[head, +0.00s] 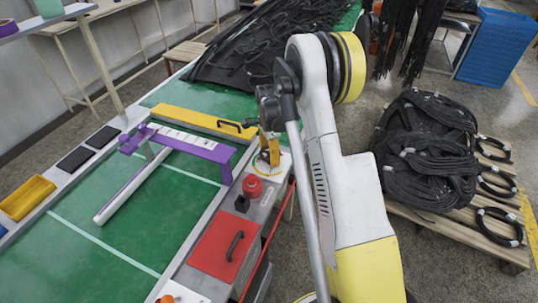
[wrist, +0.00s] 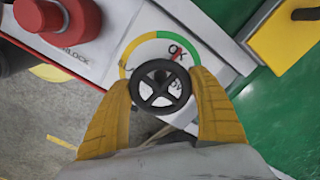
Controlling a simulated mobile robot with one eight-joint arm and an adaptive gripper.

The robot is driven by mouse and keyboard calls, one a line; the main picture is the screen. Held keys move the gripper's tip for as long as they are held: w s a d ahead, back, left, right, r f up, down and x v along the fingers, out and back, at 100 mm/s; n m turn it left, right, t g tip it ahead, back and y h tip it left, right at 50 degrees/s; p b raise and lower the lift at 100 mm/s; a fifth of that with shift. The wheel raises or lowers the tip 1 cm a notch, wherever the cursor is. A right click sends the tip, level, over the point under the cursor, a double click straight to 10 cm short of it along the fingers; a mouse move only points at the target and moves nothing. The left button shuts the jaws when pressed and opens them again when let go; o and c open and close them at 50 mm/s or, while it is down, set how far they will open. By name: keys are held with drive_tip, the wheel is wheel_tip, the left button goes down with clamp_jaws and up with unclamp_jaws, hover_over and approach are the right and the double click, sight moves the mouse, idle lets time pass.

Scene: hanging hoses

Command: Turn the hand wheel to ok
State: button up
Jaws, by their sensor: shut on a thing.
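The black hand wheel (wrist: 160,103) is in the middle of the wrist view, with several spokes and a dark hub. Behind it is a white plate with a dial arc (wrist: 150,37), yellow on the left and green on the right. The word OK stands by the green part, and a thin red pointer (wrist: 179,57) lies across it. My gripper (wrist: 161,85) has its yellow fingers shut on the wheel's rim, one on each side. In the head view my gripper (head: 268,156) is at the far end of the control panel, and the wheel cannot be made out there.
A red button (head: 252,186) and a red lid with a black handle (head: 225,246) are on the grey panel nearer me. A yellow bar (head: 200,122) and a purple bracket (head: 185,143) cross the green table. Coiled hoses (head: 425,150) lie on a pallet at right.

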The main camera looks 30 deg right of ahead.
drive_tip(key=o, duration=1.2)
wheel_tip(320, 180, up, 12)
